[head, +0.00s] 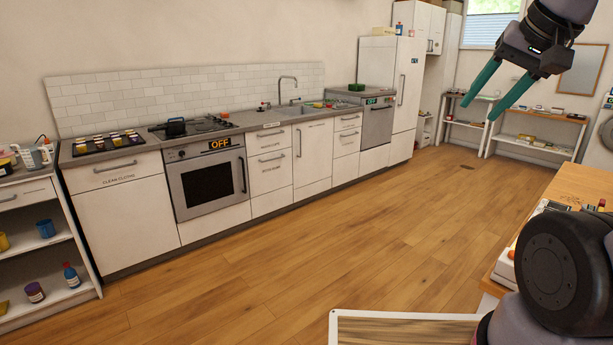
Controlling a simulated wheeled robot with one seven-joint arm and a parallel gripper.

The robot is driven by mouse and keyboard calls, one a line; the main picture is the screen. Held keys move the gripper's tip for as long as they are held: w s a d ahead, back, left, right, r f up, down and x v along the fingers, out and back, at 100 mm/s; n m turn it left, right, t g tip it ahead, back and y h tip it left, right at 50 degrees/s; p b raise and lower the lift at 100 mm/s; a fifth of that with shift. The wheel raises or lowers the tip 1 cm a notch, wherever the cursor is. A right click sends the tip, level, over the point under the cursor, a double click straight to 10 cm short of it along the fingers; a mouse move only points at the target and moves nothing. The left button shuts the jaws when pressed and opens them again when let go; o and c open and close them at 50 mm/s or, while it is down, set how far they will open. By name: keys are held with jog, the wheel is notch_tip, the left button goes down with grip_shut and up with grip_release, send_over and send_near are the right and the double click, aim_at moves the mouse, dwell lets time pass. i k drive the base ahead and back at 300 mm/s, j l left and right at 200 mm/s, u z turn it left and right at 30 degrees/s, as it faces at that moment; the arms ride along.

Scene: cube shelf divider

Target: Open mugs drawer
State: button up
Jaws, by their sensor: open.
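My gripper (479,111) is at the upper right, with its two green fingers spread and nothing between them. It is in the air, far from the kitchen drawers. Right of the oven, an upper drawer (270,139) and a lower drawer (271,162) carry small labels that I cannot read. A further stack near the sink has an upper drawer (348,121) and a lower drawer (346,138). A wide drawer (118,172) left of the oven reads "CLEAN CLOTHS". All these drawers look shut. I cannot tell which one is the mugs drawer.
An oven (208,181) with an "OFF" display stands in the counter row. A dishwasher (377,126) and fridge (408,90) are farther right. An open shelf (60,245) is at the left. A wooden table (570,186) is at the right. The floor (330,225) between is clear.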

aim_at(258, 142)
jog(key=i+j+u, duration=0.1)
jog(key=i, duration=0.5)
jog(key=i+j+u, duration=0.1)
jog(key=i, duration=0.5)
jog(key=i+j+u, duration=0.15)
jog(key=i, duration=0.45)
jog(key=i+l+u, duration=0.1)
jog(key=i, duration=0.5)
jog(key=i+u, duration=0.1)
jog(key=i, duration=0.5)
jog(key=i+l+u, duration=0.1)
jog(key=i, duration=0.5)
jog(key=i+l+u, duration=0.15)
jog(key=i, duration=0.4)
jog(key=i+l+u, duration=0.1)
jog(key=i+l, duration=0.2)
jog(key=i, duration=0.3)
